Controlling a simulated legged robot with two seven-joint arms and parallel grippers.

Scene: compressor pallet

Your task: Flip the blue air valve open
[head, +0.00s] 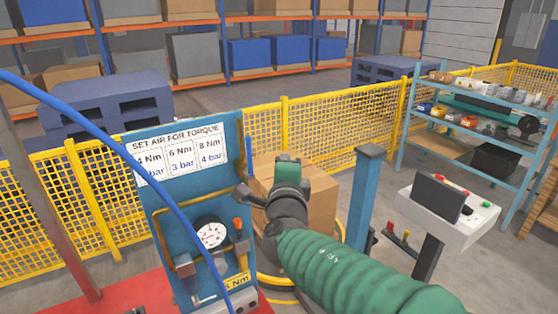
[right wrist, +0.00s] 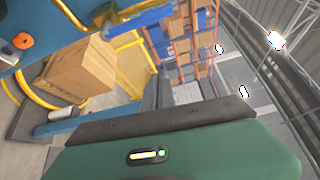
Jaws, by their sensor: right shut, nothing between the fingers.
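The blue air valve's lever (head: 249,156) stands upright at the right edge of the blue panel (head: 160,225) in the head view. In the right wrist view the blue lever (right wrist: 140,22) shows at the top beside its brass fitting (right wrist: 106,18). My right gripper (head: 244,195) is shut and empty, its dark fingers pointing left at the panel edge just below the lever. I cannot tell whether they touch it. The valve's lower part is partly hidden by the fingers. My left gripper is not in view.
A pressure gauge (head: 211,233) and an orange knob (head: 238,223) sit on the panel below. A blue hose (head: 130,160) crosses in front. A cardboard box (head: 322,205), a blue post (head: 363,200) and a control console (head: 450,205) stand to the right.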

